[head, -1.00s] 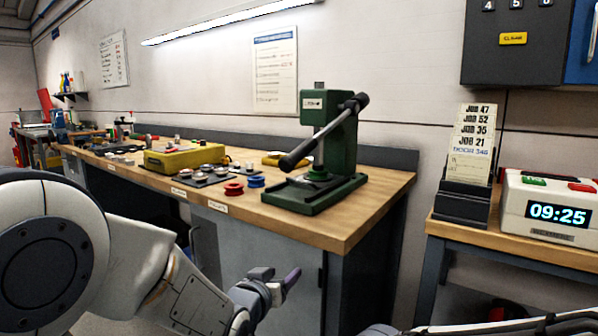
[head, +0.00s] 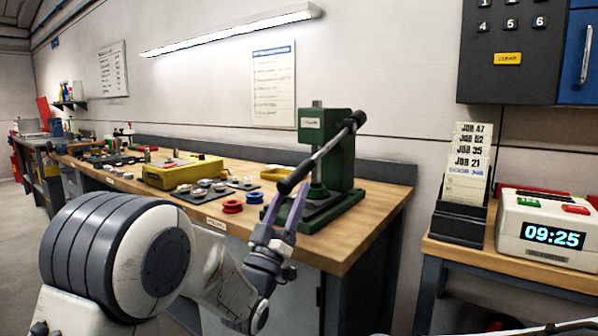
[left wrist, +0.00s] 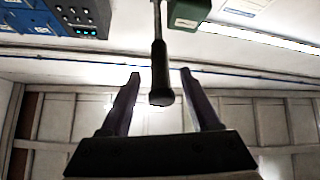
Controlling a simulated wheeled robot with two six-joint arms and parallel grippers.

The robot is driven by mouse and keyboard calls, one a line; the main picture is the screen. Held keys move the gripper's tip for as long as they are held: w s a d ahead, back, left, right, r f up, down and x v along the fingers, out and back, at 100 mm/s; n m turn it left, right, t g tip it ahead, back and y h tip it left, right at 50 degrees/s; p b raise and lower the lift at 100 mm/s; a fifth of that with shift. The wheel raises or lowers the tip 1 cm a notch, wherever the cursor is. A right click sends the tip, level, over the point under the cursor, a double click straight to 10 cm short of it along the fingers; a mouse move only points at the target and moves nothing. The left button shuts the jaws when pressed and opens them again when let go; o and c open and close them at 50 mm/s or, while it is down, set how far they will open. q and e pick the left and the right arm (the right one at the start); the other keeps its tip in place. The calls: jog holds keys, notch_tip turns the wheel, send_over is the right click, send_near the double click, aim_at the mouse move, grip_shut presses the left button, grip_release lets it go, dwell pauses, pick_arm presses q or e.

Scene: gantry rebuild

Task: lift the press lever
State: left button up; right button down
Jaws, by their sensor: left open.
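The green press (head: 340,150) stands on the wooden workbench near its right end. Its lever (head: 325,152) slants down to the left from a pivot at the press's upper right and ends in a thick black grip (head: 292,181). My left gripper (head: 285,200) is open at the grip's lower end, with its purple fingers pointing up. In the left wrist view, the black grip (left wrist: 161,75) shows between the two spread fingers of the left gripper (left wrist: 158,75), with gaps on both sides. My right gripper is not in view.
The workbench (head: 375,215) also bears a yellow case (head: 180,172), red spools (head: 232,206) and a blue spool (head: 254,197) left of the press. A white clock box (head: 547,228) and a card holder (head: 461,215) stand on a separate table at right.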

aim_at(299, 174)
pick_arm(q)
jog(key=x, duration=0.5)
jog(key=shift+w+d+r, duration=0.15)
jog(key=shift+w+r, duration=0.05)
jog(key=shift+r, duration=0.05)
grip_shut()
dwell(1.2)
